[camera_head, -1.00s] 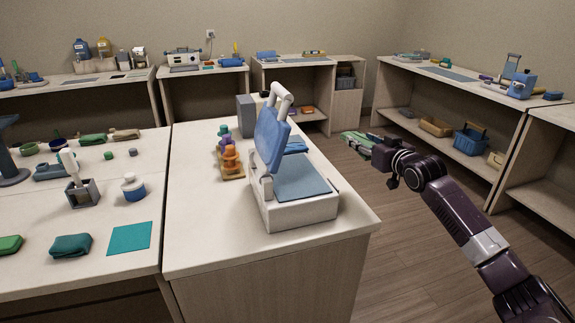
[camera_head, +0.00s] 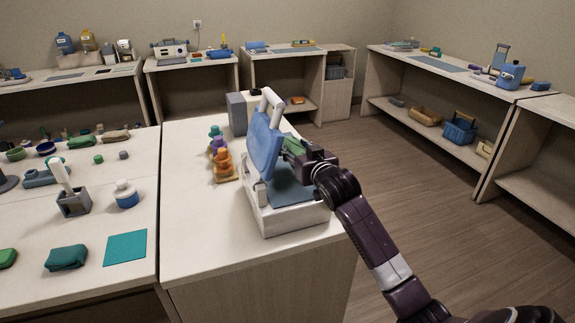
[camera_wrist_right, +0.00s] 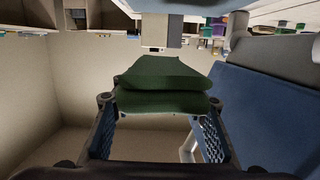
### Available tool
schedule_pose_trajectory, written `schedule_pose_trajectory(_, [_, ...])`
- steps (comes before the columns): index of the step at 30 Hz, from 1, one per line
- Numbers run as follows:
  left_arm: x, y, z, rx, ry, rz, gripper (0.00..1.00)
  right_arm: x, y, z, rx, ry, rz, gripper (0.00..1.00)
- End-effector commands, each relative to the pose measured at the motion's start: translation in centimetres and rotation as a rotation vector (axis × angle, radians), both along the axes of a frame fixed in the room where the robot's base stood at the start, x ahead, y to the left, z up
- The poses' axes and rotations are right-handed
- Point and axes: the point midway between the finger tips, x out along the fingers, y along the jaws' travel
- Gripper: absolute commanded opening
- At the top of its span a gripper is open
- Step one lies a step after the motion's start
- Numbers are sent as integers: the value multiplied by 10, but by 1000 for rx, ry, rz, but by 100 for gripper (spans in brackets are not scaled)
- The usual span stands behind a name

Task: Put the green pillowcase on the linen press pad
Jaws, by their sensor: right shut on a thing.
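The green pillowcase (camera_head: 293,146) is a folded green bundle held in my right gripper (camera_head: 306,158). In the right wrist view the pillowcase (camera_wrist_right: 162,88) sits between the two fingers of the right gripper (camera_wrist_right: 160,125). The linen press is a white machine with a raised blue lid (camera_head: 265,143) and a flat blue-grey pad (camera_head: 290,192) on its base. The pillowcase is above the far part of the pad, beside the open lid. Whether it touches the pad cannot be told. The gripper hides part of the pad. My left gripper is not in view.
Orange, purple and green figures on a wooden stand (camera_head: 224,165) are left of the press. A grey box (camera_head: 237,113) stands behind it. The press lid and its white handle (camera_head: 272,103) rise close to my right gripper. Counter front left of the press is clear (camera_head: 200,240).

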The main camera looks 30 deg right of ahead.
Motion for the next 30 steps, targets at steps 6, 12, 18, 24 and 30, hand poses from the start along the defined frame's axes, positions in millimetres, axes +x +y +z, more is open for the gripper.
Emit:
schedule_pose_trajectory(6, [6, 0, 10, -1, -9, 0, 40, 4, 17, -20, 0, 5, -1, 16])
schedule_pose_trajectory(12, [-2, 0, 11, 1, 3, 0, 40, 4, 17, -36, 0, 3, -1, 16])
schedule_pose_trajectory(18, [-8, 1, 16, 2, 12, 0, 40, 4, 17, -65, 0, 5, 0, 16])
schedule_pose_trajectory(24, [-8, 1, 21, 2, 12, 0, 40, 5, 21, -71, -2, 1, 0, 16])
schedule_pose_trajectory(30, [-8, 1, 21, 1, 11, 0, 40, 5, 21, -72, -1, 2, 0, 51])
